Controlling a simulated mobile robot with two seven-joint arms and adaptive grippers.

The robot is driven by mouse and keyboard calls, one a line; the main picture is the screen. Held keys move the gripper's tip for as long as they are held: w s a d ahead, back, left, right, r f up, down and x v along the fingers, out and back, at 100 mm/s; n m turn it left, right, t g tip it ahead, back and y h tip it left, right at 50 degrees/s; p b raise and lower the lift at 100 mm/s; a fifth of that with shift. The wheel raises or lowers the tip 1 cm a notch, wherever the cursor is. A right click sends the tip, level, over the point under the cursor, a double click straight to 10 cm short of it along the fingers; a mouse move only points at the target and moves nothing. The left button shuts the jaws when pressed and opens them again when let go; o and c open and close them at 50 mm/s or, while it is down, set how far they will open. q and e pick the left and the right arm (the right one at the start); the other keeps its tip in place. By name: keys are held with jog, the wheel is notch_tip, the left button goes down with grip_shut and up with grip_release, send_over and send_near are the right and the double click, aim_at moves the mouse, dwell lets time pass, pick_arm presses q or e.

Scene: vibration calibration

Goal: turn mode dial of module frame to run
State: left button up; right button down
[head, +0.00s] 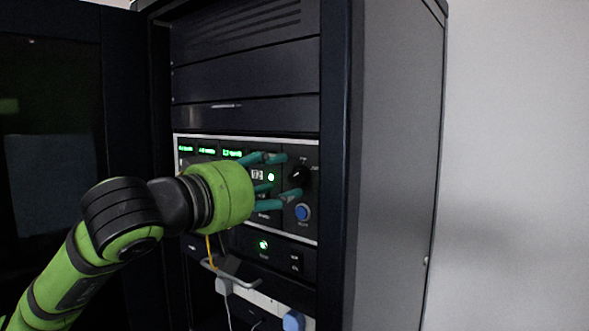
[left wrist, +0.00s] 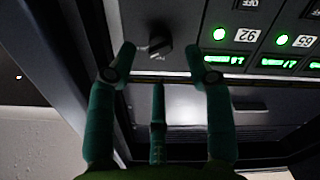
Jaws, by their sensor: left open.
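The module frame (head: 312,226) is a dark panel with a light rim, set in the rack. Its mode dial (head: 299,175) is a black knob near the panel's right end, with small markings that I cannot read. The dial also shows in the left wrist view (left wrist: 159,41), at top centre. My left gripper (head: 287,176) is open, its teal fingers pointing at the panel around the dial. In the left wrist view the fingertips (left wrist: 162,68) are spread either side of the dial, with nothing held. I cannot tell whether any finger touches it. My right gripper is not in view.
A blue button (head: 303,212) sits below the dial. Green displays (head: 208,150) and lit lamps fill the panel's left part. The rack's side wall (head: 395,170) is close on the right. Below are a grey handle (head: 225,274), cables and another blue knob (head: 293,320).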

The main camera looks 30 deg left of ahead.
aim_at(294, 178)
pick_arm(q)
jog(key=w, duration=0.2)
jog(key=w+p, duration=0.1)
jog(key=w, duration=0.1)
jog(key=shift+d, duration=0.2)
jog(key=shift+w+f, duration=0.1)
grip_shut()
jog(key=shift+f, duration=0.1)
jog(key=n+b, duration=0.2)
jog(key=n, duration=0.3)
jog(key=shift+d+f+n, duration=0.1)
jog(key=shift+n, duration=0.3)
jog(key=n+b, duration=0.1)
jog(key=n, duration=0.2)
jog(key=shift+w, duration=0.1)
jog(key=shift+n+b, duration=0.6)
jog(key=shift+n, duration=0.8)
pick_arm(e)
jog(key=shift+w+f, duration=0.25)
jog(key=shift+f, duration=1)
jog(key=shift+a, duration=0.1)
